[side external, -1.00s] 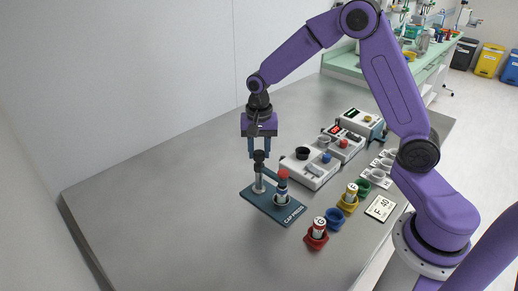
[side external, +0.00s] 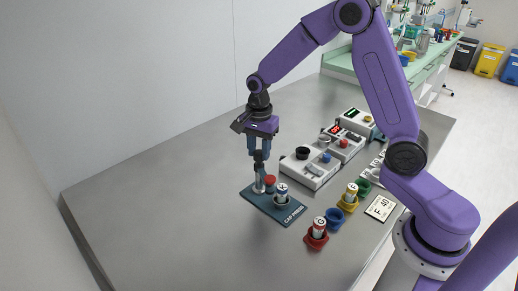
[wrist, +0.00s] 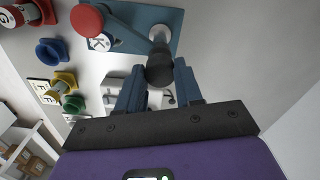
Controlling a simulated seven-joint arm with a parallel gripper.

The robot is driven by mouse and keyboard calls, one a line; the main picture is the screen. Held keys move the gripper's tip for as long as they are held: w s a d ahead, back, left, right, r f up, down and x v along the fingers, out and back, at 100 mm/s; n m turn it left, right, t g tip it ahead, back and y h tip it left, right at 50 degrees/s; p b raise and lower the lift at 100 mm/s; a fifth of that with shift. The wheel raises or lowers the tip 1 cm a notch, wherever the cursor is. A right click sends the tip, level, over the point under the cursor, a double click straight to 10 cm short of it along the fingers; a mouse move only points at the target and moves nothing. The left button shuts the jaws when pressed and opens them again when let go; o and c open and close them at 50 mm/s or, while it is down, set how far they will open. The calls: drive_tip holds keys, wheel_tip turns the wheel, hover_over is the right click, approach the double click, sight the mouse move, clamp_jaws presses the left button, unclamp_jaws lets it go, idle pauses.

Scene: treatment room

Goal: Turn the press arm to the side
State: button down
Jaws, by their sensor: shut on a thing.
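The cap press has a dark teal base plate (side external: 290,214) marked CAP PRESS and a grey post (side external: 259,184) topped by a black knob (wrist: 160,68). My gripper (side external: 259,155) points down over the post, its fingers shut on the black knob. In the wrist view the red pad (wrist: 87,18) lies beside the vial marked K (wrist: 101,42). My fingers hide part of the knob.
Red (side external: 316,238), blue (side external: 334,219) and yellow (side external: 348,202) holders stand right of the press, the red and yellow ones with vials. A white device (side external: 310,170) sits behind. A card marked F 40 (side external: 381,208) lies at the right. The table's left side is clear.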

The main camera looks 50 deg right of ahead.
drive_tip(key=m, duration=0.5)
drive_tip(key=shift+m, duration=2.6)
drive_tip(key=c, duration=0.7)
unclamp_jaws()
drive_tip(key=shift+c, duration=0.2)
drive_tip(key=shift+r, duration=0.1)
wheel_tip(320, 180, up, 17)
drive_tip(key=shift+r, duration=0.15)
